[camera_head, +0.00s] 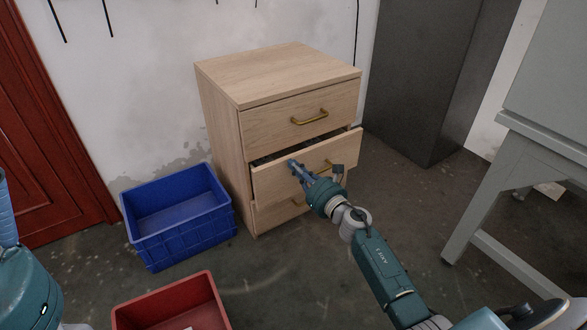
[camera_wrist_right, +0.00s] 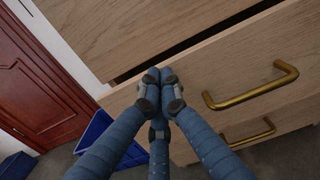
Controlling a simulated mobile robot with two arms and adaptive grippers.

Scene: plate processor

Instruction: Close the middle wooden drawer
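The wooden cabinet (camera_head: 270,75) has three drawers. Its middle drawer (camera_head: 270,184) is pulled partly out, with a dark gap above its front. The top and bottom drawers look shut. My right gripper (camera_head: 293,165) is at the middle drawer's front, left of its brass handle (camera_head: 325,166). In the right wrist view, the blue fingers (camera_wrist_right: 160,82) are together and empty, with tips at the upper part of the drawer front (camera_wrist_right: 215,88), left of the handle (camera_wrist_right: 252,88). I cannot tell if they touch it. Part of my left gripper (camera_head: 7,210) shows at the left edge; its fingertips are cut off.
A blue crate (camera_head: 180,245) stands on the floor left of the cabinet. A red crate (camera_head: 172,301) is in front. A dark metal cabinet (camera_head: 430,80) stands behind right. A grey table frame (camera_head: 480,190) is at right. A red door (camera_head: 45,130) is at left.

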